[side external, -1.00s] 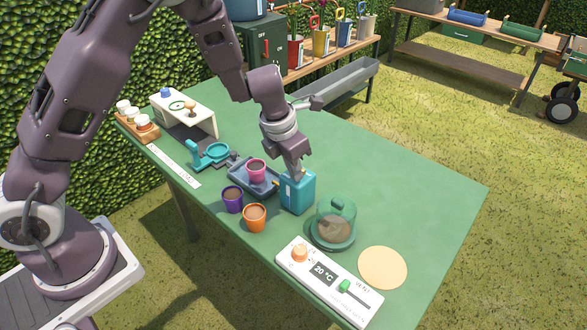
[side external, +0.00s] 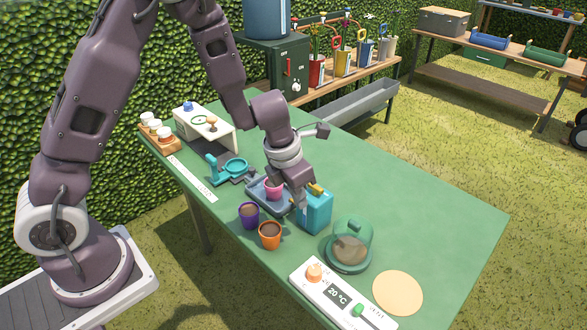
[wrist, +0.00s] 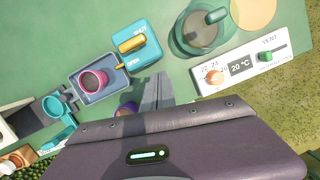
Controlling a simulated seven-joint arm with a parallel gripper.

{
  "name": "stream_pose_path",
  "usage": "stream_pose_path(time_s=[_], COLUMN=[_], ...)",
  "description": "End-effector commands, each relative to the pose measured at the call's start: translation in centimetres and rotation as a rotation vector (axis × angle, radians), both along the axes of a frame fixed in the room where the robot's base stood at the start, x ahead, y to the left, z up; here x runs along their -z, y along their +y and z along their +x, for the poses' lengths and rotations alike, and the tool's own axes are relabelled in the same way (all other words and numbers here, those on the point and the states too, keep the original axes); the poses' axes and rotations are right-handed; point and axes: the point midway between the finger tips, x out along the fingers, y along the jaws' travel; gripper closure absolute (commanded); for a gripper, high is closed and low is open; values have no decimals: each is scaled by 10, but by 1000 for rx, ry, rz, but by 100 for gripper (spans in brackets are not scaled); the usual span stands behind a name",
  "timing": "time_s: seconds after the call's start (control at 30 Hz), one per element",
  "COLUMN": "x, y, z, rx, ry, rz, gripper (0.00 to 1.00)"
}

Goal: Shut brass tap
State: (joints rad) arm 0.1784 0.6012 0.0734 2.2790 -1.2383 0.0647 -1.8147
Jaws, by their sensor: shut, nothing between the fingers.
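The brass tap is a yellow lever (side external: 316,189) on top of a teal block (side external: 316,213). In the wrist view the lever (wrist: 132,44) lies between the printed words SHUT and OPEN on the block (wrist: 145,55); I cannot tell which it is set to. A pink pot (wrist: 93,80) of soil stands in a grey tray (wrist: 82,63) beside the block. In the wrist view my fingers (wrist: 157,88) are together below the block, apart from the lever.
Purple (side external: 249,215) and orange (side external: 270,235) pots stand near the table's front edge. A green glass cloche (side external: 351,241) and a white control panel (side external: 338,294) are to the right. A teal scale-like stand (side external: 230,168) is left. The green table's right rear is clear.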

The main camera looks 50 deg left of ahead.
Motion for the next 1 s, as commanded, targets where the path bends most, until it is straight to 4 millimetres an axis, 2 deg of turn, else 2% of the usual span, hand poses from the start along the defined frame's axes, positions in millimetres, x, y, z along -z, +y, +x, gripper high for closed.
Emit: stream_pose_path(time_s=[0.27,0.5,0.6,0.73,1.0], x=[-22,-71,-85,-93,-94], y=[-3,-3,-3,-2,-1], z=[-5,-16,-19,-22,-23], rx=[5,5,5,2,0], ry=[-5,-7,-7,-3,-2], rz=[-2,-6,-6,-4,-5], gripper=[100,100,100,100,100])
